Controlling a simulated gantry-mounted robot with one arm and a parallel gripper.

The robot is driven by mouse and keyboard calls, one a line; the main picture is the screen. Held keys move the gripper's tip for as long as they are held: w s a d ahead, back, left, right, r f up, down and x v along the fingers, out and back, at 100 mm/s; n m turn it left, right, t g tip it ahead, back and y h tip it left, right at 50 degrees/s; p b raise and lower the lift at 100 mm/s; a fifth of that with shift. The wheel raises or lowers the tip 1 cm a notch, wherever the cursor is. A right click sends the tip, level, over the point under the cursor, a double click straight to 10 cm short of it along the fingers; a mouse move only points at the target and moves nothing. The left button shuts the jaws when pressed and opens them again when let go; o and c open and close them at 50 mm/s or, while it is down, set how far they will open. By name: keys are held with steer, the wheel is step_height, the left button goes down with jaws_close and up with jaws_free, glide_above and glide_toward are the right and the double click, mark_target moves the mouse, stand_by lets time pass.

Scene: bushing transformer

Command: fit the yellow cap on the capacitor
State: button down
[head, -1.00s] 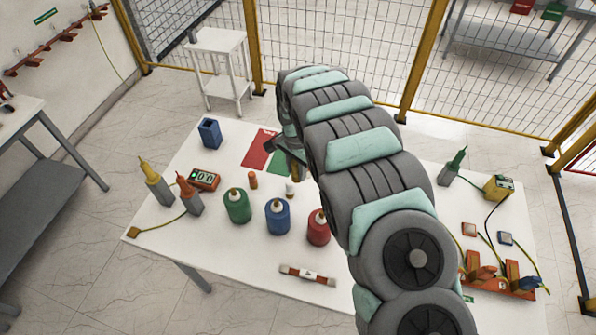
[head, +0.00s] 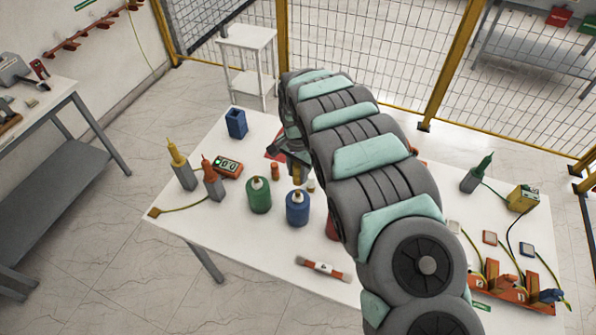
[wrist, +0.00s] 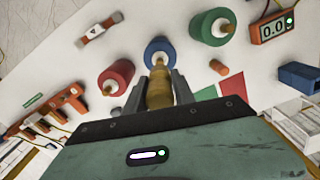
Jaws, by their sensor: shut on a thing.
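My gripper (wrist: 160,92) is shut on a dull yellow cap (wrist: 159,86), seen between the two fingers in the wrist view. In the head view the cap (head: 297,172) hangs from my gripper over the table, between a small orange cylinder (head: 275,171) and a small pale piece (head: 311,185). Green (head: 258,195), blue (head: 298,208) and red (wrist: 116,76) cylinders with pale tops stand in a row nearby. I cannot tell which thing is the capacitor. The cap's underside is hidden, and my arm covers most of the red cylinder in the head view.
A display box (head: 227,166), grey probes with yellow and orange tips, and a blue holder (head: 236,123) stand at the left of the table. An orange clamp stand (head: 497,287) and wired parts lie at the right.

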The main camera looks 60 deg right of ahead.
steer(key=b, duration=0.2)
glide_above(298, 191)
steer(key=shift+f, duration=2.05)
steer(key=shift+f, duration=0.3)
steer(key=shift+f+b, duration=0.7)
steer(key=shift+f, duration=0.05)
steer(key=shift+f+b, duration=0.45)
steer(key=shift+f, duration=0.3)
steer(key=c, duration=1)
jaws_free()
steer(key=shift+o, duration=0.2)
steer(key=shift+r, duration=0.1)
